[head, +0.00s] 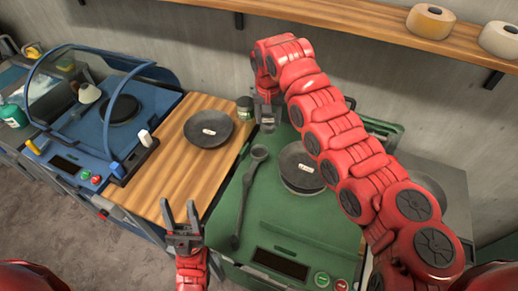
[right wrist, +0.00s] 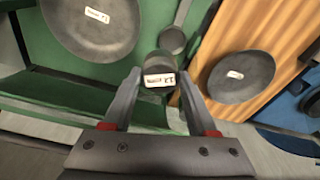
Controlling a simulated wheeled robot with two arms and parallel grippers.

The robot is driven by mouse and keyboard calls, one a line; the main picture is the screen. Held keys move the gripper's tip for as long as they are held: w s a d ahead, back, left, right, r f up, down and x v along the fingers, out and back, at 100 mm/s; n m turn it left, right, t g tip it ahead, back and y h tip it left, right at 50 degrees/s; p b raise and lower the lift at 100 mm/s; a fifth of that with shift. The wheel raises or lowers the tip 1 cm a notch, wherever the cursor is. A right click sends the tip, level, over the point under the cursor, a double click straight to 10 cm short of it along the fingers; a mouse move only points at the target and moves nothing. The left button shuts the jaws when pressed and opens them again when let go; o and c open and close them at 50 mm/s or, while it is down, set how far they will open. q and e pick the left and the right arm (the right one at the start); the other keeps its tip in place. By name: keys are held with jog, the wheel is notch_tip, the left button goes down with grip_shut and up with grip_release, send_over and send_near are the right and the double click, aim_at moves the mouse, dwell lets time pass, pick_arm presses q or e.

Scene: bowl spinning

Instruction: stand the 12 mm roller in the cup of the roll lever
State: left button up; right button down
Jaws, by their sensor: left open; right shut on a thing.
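The 12 mm roller (right wrist: 157,64) is a short dark cylinder with a white label. My right gripper (head: 269,122) is shut on it, and its fingertips also show in the right wrist view (right wrist: 159,78). In the head view the roller is too small to make out. The roll lever (head: 245,190) is dark grey and lies along the left of the green machine, with its round cup (head: 259,153) at the far end. The cup (right wrist: 172,40) shows just beyond the roller in the right wrist view, apart from it. My left gripper (head: 182,222) is open and empty near the front.
A labelled dark bowl (head: 300,168) sits on the green machine (head: 275,225). Another labelled plate (head: 208,128) lies on the wooden board (head: 165,165). A small dark cylinder (head: 244,106) stands at the board's back corner. A blue machine (head: 105,150) stands left.

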jog(key=shift+s+f+m+p, duration=0.3)
jog(key=shift+s+f, duration=0.05)
jog(key=shift+s, duration=0.25)
jog(key=s+d+f+m+p, duration=0.4)
jog(key=s+f, duration=0.4)
jog(key=s, duration=0.4)
jog(key=shift+h, duration=0.3)
jog(key=w+a+b, duration=0.2)
jog(key=w, duration=0.2)
jog(key=w+a+f+b, duration=0.1)
jog(key=w+a+b, duration=0.1)
jog(key=w+b, duration=0.1)
jog(key=w+a+b, duration=0.2)
jog(key=w, duration=0.3)
jog(key=shift+w+f, duration=0.2)
jog(key=shift+w, duration=0.2)
jog(key=shift+w+a+b, duration=0.15)
jog(key=shift+w+b, duration=0.35)
jog(key=shift+b, duration=0.1)
jog(key=shift+w, duration=0.2)
jog(key=shift+w+a+b, duration=0.2)
jog(key=shift+a+b, duration=0.05)
jog(key=shift+b, duration=0.4)
jog(key=shift+s+f+p, duration=0.1)
jog(key=shift+f+p, duration=0.2)
jog(key=shift+p, duration=0.5)
jog(key=shift+f, duration=1.35)
